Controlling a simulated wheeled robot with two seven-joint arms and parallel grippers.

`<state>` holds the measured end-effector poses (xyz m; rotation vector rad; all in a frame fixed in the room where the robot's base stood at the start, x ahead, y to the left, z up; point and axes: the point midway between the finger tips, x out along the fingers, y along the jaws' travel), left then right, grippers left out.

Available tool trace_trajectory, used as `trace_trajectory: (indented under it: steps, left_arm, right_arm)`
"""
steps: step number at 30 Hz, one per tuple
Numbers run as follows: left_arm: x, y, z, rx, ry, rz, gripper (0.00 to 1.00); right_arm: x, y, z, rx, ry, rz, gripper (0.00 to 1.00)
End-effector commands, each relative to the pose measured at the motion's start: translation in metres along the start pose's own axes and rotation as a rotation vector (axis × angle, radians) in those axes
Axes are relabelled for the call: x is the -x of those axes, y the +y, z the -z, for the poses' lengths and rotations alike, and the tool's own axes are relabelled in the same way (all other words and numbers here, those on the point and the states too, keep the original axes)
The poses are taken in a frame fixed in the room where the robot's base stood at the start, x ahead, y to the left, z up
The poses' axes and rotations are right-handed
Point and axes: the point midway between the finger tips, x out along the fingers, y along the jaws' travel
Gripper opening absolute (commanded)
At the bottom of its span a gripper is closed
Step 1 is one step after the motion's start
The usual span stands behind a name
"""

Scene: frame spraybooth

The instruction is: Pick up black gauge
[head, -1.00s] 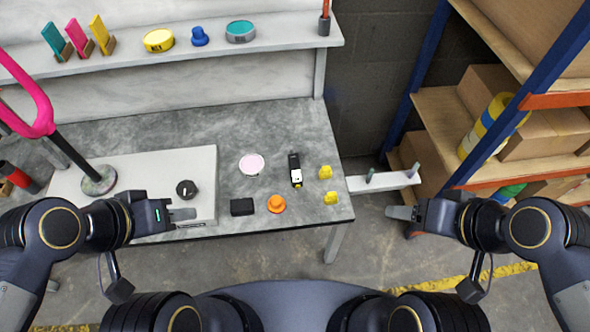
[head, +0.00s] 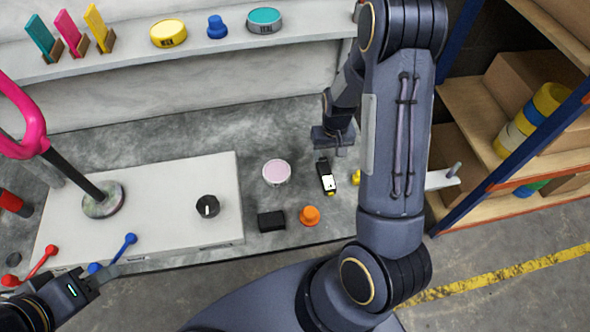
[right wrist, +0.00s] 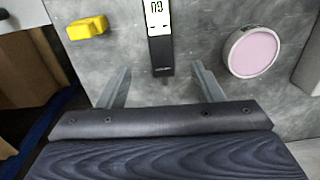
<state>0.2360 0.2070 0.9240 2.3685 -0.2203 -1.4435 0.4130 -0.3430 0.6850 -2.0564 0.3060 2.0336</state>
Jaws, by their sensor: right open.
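The black gauge (head: 326,178), a slim black device with a white display, lies on the grey bench top. It also shows in the right wrist view (right wrist: 161,57), its display at the top edge and its plain black end toward my gripper. My right gripper (head: 331,142) hangs over the bench just behind the gauge in the head view. In the right wrist view the right gripper (right wrist: 160,68) is open and empty, its fingers spread to either side of the gauge's black end, not closed on it. My left gripper (head: 112,270) is at the bench's front left; its finger gap is unclear.
A pink-topped round tin (head: 277,173), an orange knob (head: 310,215) and a black block (head: 271,221) lie near the gauge. A yellow piece (right wrist: 88,27) lies on its other side. A white board (head: 150,215) with a black dial is at left. A shelf runs behind.

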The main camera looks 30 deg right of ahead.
Motion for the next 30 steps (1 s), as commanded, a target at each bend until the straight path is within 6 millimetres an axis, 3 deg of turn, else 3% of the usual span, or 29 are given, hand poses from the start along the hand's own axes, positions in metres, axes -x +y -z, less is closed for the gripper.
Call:
trace_trajectory:
  steps: [19,29,30]
  left_arm:
    - [-0.005,-0.002,-0.003,0.0,0.0,0.0,0.36]
    - [-0.005,-0.003,-0.003,0.0,0.0,0.0,0.36]
    - [-0.005,-0.003,-0.003,0.0,0.0,0.0,0.36]
  right_arm:
    - [-0.082,0.006,0.002,0.006,-0.013,-0.02,0.6]
    - [-0.09,0.006,0.003,0.006,-0.009,-0.02,0.6]
    - [-0.09,0.006,0.003,0.006,-0.009,-0.02,0.56]
